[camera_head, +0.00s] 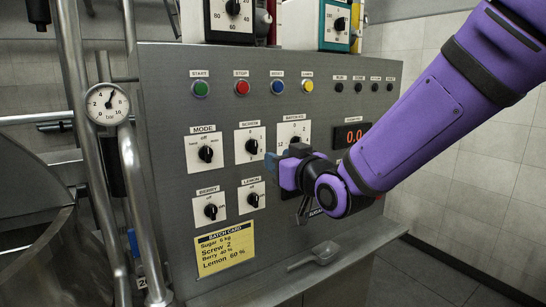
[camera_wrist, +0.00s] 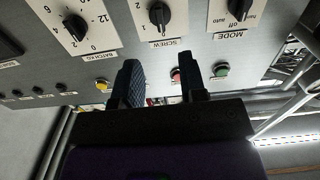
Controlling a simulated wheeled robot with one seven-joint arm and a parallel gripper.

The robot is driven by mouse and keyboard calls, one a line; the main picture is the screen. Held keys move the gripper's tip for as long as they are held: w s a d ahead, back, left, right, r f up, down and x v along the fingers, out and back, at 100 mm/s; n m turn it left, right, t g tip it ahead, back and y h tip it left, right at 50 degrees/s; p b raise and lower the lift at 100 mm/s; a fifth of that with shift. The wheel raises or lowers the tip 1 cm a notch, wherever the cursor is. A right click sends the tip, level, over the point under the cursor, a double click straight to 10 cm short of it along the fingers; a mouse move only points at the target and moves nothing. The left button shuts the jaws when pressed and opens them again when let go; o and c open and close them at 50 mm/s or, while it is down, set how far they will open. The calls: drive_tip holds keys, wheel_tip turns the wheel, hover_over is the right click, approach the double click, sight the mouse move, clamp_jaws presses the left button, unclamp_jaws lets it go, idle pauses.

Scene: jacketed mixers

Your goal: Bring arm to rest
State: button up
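My gripper (camera_head: 283,168) is in front of the grey control panel (camera_head: 165,130), just below the batch kg dial (camera_head: 295,138). My purple arm reaches to it from the upper right. In the wrist view the two dark fingers of my gripper (camera_wrist: 162,82) stand apart with nothing between them. That view shows the panel upside down, with the batch kg dial (camera_wrist: 75,25), screw dial (camera_wrist: 158,14) and mode dial (camera_wrist: 240,10) beyond the fingers. Whether a finger touches the panel I cannot tell. My gripper and wrist hide the panel's lower right part.
A scoop (camera_head: 314,254) lies on the ledge below the panel. A yellow batch card (camera_head: 224,250) is on the panel's lower left. Steel pipes with a pressure gauge (camera_head: 107,103) and a vessel (camera_head: 40,255) stand at left. The tiled wall side at right looks free.

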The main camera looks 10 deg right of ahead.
drive_tip(key=shift+s+d, duration=0.15)
drive_tip(key=s+d+m+g+h, duration=0.3)
drive_tip(key=s+d+g+h, duration=0.2)
drive_tip(key=s+d, duration=0.55)
drive_tip(key=s+d+m+g+h, duration=0.1)
drive_tip(key=s+d+g, duration=0.2)
drive_tip(key=s, duration=0.4)
drive_tip(key=s+d+f+g+h, duration=0.1)
drive_tip(key=s+d+g, duration=0.2)
drive_tip(key=s+d, duration=0.2)
drive_tip(key=s, duration=0.2)
drive_tip(key=shift+s+f+m, duration=0.2)
drive_tip(key=shift+s+m, duration=0.15)
drive_tip(key=shift+m, duration=0.05)
drive_tip(key=shift+a, duration=0.1)
drive_tip(key=shift+c, duration=0.2)
